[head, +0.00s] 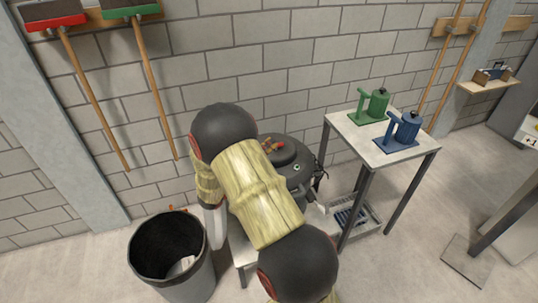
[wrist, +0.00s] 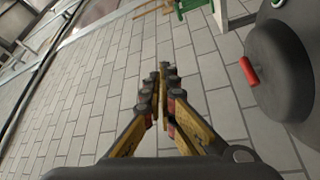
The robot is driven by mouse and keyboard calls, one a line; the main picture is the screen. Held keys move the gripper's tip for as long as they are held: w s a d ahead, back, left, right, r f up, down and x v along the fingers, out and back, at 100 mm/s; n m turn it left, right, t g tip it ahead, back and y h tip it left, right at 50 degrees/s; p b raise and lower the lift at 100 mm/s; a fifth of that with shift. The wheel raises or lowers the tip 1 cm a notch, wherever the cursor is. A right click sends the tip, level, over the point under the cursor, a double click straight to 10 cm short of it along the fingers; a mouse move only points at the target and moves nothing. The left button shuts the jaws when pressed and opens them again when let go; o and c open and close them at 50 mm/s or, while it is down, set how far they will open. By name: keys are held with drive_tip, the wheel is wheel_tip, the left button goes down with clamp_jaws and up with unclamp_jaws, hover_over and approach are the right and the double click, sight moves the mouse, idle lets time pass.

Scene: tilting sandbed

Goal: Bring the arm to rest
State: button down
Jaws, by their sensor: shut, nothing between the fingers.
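My arm shows large in the middle of the head view, with dark round joints and tan, straw-like covered links. My gripper (wrist: 162,72) shows in the wrist view with its yellow and dark fingers together and nothing between them. It is in the air in front of the block wall (wrist: 95,85). I cannot make out the gripper in the head view.
A dark round lidded vessel (head: 299,172) stands behind my arm; a dark round body (wrist: 290,80) with a red handle (wrist: 249,72) is close right of my gripper. A bin (head: 190,283) stands left. A table (head: 347,129) holds green (head: 374,106) and blue (head: 406,129) canisters.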

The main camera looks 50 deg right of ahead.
wheel_tip(320, 180, up, 2)
drive_tip(key=shift+r, duration=0.1)
idle(0.4)
